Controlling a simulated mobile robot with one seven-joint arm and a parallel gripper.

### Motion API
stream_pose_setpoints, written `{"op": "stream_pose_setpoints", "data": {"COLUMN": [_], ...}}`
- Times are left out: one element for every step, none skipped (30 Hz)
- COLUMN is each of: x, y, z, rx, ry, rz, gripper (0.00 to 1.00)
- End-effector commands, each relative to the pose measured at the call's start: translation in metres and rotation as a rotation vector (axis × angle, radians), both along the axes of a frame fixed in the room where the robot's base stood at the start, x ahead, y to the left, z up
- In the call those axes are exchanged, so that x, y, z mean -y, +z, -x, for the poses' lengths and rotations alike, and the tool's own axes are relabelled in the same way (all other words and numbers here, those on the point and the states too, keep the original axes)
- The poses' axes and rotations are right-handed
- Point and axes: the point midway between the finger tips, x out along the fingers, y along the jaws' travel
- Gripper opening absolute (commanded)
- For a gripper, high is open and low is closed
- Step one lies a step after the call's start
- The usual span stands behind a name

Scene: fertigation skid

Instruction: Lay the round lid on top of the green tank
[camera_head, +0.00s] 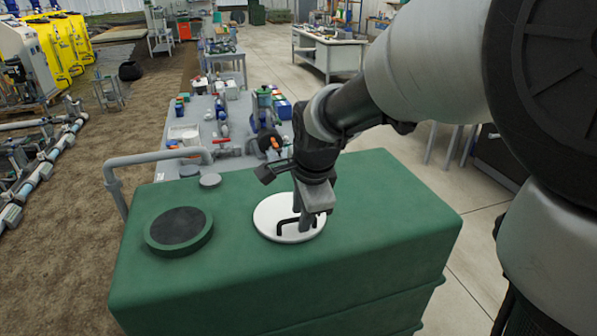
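The green tank (375,250) fills the lower middle of the view, with a broad flat top. The round lid (268,222) is a white disc with a black arched handle, lying level at the middle of the tank top. No clear gap shows beneath it, but I cannot be sure that it bears fully on the tank. My gripper (304,224) points down over the lid. Its fingers are close together at the handle and look shut on it. They hide part of the handle and the lid's right side.
A raised green ring with a dark round centre (178,230) stands on the tank top, left of the lid. A small grey cap (210,180) and a bent grey pipe (155,158) are at the tank's back left. A cluttered grey bench (200,115) stands behind.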

Motion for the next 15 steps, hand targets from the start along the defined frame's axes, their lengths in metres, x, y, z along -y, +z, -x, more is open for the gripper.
{"op": "stream_pose_setpoints", "data": {"x": [0.0, 0.0, 0.0, 0.0, 0.0, 0.0, 0.0, 0.0, 0.0, 0.001, 0.001, 0.002, 0.002, 0.003, 0.003], "y": [0.0, 0.0, 0.0, 0.0, 0.0, 0.001, 0.002, 0.003, 0.006, 0.009, 0.013, 0.019, 0.024, 0.03, 0.038], "z": [0.0, 0.0, 0.0, 0.0, 0.0, 0.0, 0.0, 0.0, 0.001, 0.002, 0.003, 0.005, 0.006, 0.009, 0.011], "rx": [0.0, 0.0, 0.0, 0.0, 0.001, 0.001, 0.001, 0.002, 0.003, 0.004, 0.005, 0.005, 0.006, 0.006, 0.007], "ry": [0.0, 0.0, 0.0, 0.0, 0.0, 0.0, 0.0, 0.0, 0.0, 0.0, 0.0, 0.0, 0.0, 0.0, 0.0], "rz": [0.0, 0.0, 0.0, 0.0, 0.0, 0.0, 0.0, -0.001, -0.001, -0.001, -0.001, -0.001, -0.002, -0.002, -0.002], "gripper": [0.27, 0.27, 0.27, 0.27, 0.27, 0.27, 0.27, 0.27, 0.27, 0.27, 0.27, 0.27, 0.27, 0.27, 0.27]}}
